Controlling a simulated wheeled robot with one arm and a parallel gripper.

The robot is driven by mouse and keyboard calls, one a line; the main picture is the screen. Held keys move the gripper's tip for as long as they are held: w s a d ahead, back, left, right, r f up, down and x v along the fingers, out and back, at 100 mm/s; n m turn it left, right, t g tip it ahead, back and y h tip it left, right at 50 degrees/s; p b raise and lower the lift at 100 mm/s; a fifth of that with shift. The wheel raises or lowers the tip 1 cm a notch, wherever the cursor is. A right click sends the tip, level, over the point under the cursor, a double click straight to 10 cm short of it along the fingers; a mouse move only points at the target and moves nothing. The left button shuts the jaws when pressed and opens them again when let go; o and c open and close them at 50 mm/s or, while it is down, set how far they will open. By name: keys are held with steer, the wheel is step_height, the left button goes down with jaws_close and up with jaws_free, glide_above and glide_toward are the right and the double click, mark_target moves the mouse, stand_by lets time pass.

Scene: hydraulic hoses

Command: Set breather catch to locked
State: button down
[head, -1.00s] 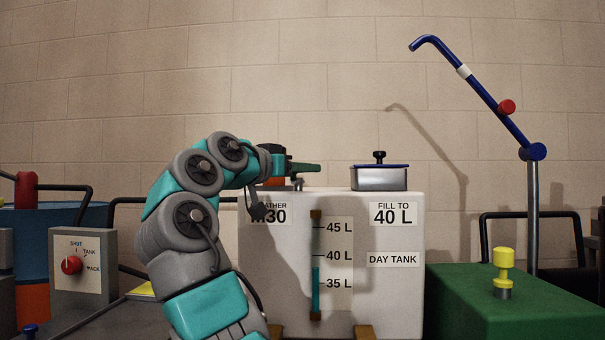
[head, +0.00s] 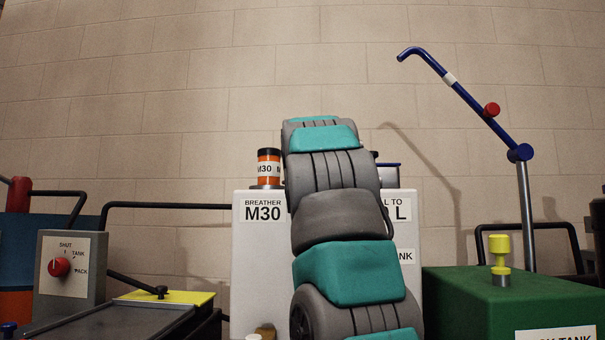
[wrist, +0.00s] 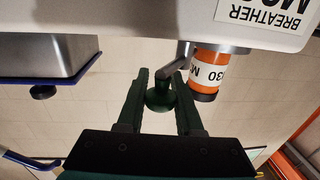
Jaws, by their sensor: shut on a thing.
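The breather (head: 268,168) is an orange and black canister with a white M30 band on top of the white tank. It also shows upside down in the wrist view (wrist: 207,75). Its catch is a grey lever (wrist: 177,64) beside the breather's base, ending in a dark green round knob (wrist: 160,96). My gripper (wrist: 162,88) has its two green fingers on either side of the knob and is shut on it. The right finger is close to the breather. In the head view my arm hides the gripper and the catch.
The white tank (head: 258,260) carries the breather label. A metal box with a blue lid (wrist: 55,45) stands on the tank, mostly hidden by my arm in the head view. A green cabinet (head: 460,295) with a yellow knob (head: 500,250) is at right. A selector panel (head: 72,265) is at left.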

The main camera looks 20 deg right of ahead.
steer(key=shift+w+d+r+n+y+p, duration=0.1)
steer(key=shift+n+y+p, duration=0.45)
steer(key=shift+y, duration=0.3)
steer(key=shift+w+d+r+n+y+p, duration=0.1)
steer(key=shift+n+y+p, duration=0.45)
steer(key=shift+y, duration=0.3)
steer(key=shift+w+f+n+y+p, duration=0.1)
steer(key=shift+n+y+p, duration=0.3)
steer(key=shift+y, duration=0.2)
steer(key=shift+f, duration=0.1)
steer(key=c, duration=0.6)
jaws_free()
steer(key=s, duration=0.7)
steer(key=shift+s+d, duration=0.3)
steer(key=shift+s, duration=0.1)
